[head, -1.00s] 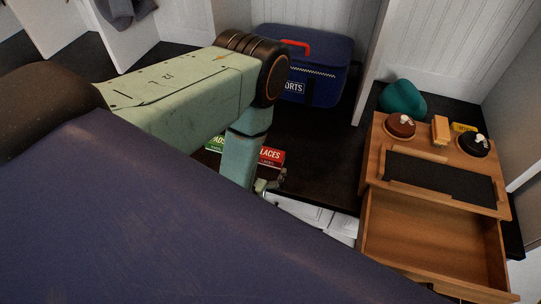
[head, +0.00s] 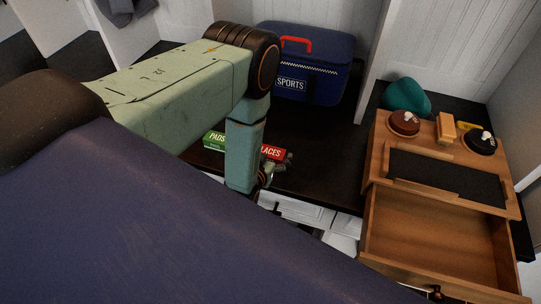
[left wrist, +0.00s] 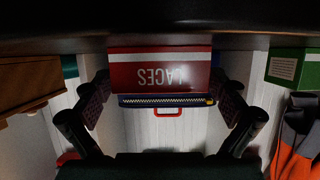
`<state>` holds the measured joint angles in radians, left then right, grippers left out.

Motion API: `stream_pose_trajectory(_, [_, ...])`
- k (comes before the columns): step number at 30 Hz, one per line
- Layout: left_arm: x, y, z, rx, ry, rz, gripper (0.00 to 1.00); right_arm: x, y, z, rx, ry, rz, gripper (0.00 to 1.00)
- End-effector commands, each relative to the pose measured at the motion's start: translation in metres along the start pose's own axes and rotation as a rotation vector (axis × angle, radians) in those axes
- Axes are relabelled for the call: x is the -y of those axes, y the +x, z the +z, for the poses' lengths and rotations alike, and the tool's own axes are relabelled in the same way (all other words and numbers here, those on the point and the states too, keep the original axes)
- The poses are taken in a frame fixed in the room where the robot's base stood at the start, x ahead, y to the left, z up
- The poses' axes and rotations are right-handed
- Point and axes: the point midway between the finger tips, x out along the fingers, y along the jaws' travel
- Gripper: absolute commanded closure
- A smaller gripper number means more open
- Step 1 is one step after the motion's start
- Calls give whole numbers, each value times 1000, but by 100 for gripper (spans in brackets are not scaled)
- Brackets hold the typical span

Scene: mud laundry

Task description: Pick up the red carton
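The red carton (head: 272,152), lettered LACES, lies on the dark bench top, partly hidden by my left forearm in the head view. My left gripper (head: 278,168) is at its near side. In the left wrist view the red carton (left wrist: 160,62) fills the space between the spread fingers of my left gripper (left wrist: 161,82), its lettering upside down. The fingers stand open, one at each end of the carton; whether they touch it I cannot tell. My right gripper is not in view.
A green PADS carton (head: 215,141) lies just left of the red one. A blue SPORTS bag (head: 325,75) with a red handle stands behind. At right are a wooden box (head: 380,160) with an open drawer (head: 430,235), two round tins and a teal item (head: 407,95).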

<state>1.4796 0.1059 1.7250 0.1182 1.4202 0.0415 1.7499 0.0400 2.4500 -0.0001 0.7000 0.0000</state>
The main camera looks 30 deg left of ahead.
Motion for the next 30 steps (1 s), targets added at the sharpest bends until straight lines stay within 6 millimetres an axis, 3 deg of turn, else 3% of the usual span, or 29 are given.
stream_pose_trajectory(15, [0,0,1,1,0,0,51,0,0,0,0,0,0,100])
stream_pose_trajectory(23, [0,-2,-3,1,0,0,52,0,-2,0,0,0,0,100])
stream_pose_trajectory(30, [0,-17,-42,-2,0,0,52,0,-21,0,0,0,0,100])
